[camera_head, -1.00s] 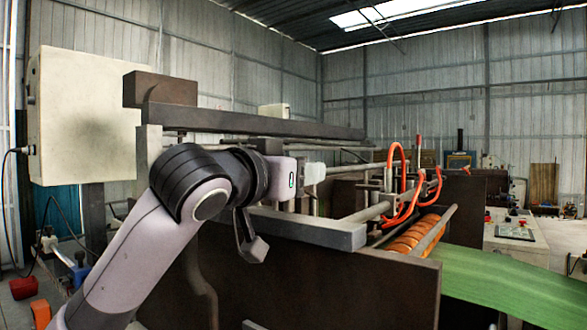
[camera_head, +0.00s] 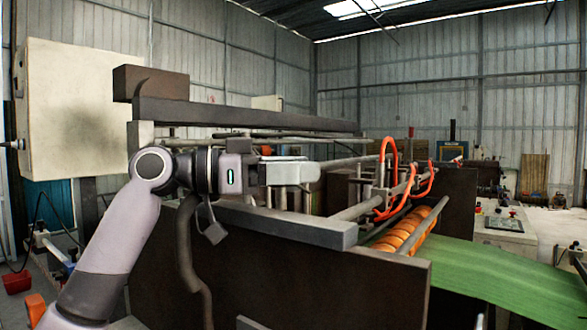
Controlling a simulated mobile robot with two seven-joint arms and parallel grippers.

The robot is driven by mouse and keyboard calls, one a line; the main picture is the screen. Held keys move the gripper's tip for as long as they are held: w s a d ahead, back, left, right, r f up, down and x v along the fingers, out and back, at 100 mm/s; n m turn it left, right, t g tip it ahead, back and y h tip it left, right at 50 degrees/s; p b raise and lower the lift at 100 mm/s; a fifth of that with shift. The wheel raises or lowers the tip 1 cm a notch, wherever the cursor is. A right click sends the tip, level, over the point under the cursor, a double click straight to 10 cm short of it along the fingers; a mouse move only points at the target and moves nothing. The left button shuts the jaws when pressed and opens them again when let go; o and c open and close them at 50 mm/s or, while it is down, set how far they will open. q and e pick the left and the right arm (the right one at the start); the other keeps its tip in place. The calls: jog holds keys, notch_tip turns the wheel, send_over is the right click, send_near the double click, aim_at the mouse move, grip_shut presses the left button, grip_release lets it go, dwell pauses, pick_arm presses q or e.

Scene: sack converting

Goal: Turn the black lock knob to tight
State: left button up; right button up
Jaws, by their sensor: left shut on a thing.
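My left gripper (camera_head: 316,172) is reached out level over the machine's near side frame, pointing right and away along the rods. Its pale body shows from the side. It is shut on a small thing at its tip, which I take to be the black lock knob. The knob itself is hidden or too small to make out, so its turn position cannot be read. My right gripper is not in view.
A dark beam (camera_head: 240,116) runs above my left wrist, and a grey rail (camera_head: 285,224) lies below it. Orange hoses (camera_head: 390,150) and an orange-banded roller (camera_head: 405,232) are to the right. Green sheet (camera_head: 490,275) runs off the right side.

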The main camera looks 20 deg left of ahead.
pick_arm(q)
jog(key=shift+s+m+g+h, duration=0.1)
jog(key=shift+m+g+h, duration=0.5)
jog(key=shift+m+g, duration=0.5)
jog(key=shift+g, duration=0.5)
jog(key=o, duration=1)
jog(key=b+v, duration=0.2)
jog(key=v, duration=0.4)
jog(key=shift+a, duration=0.15)
jog(key=shift+s+a, duration=0.2)
jog(key=shift+a, duration=0.15)
